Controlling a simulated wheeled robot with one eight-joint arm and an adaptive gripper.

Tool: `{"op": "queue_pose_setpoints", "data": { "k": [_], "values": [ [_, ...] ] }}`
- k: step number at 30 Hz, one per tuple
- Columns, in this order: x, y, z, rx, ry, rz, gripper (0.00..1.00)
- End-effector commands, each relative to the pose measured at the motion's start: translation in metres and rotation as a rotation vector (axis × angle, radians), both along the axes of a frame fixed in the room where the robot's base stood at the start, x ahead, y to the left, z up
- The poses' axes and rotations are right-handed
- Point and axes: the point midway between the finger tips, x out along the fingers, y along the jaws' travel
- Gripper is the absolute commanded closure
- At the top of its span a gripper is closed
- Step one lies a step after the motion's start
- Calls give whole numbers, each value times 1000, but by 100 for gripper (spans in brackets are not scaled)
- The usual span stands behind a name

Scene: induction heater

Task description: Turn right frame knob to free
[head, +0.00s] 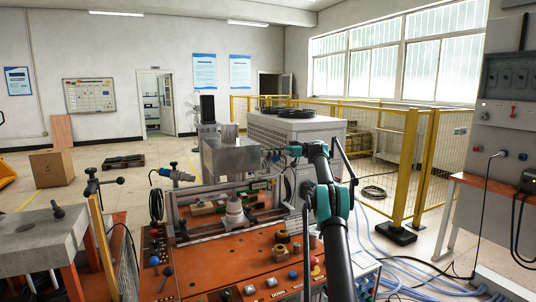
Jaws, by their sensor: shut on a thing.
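My gripper (271,153) points left at the box's right side. It is shut on what appears to be the right frame knob; the fingers and distance hide most of the knob, and its setting cannot be read.
The orange machine table (205,258) carries knobs, buttons and a red emergency stop (315,261). A white cylindrical piece (235,212) stands inside the frame. A large grey cabinet (300,135) is behind. Yellow fencing (408,165) and hoses (385,250) lie to the right.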

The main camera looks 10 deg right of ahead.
Motion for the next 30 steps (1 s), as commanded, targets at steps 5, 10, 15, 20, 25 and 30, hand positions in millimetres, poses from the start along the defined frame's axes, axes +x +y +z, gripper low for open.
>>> {"op": "queue_pose_setpoints", "data": {
  "k": [5,10,15,20,25,30],
  "values": [
    [0,0,0,0,0,17,100],
    [0,0,0,0,0,23,100],
    [0,0,0,0,0,24,100],
    [0,0,0,0,0,24,100],
    [0,0,0,0,0,24,63],
    [0,0,0,0,0,24,55]
  ]
}}
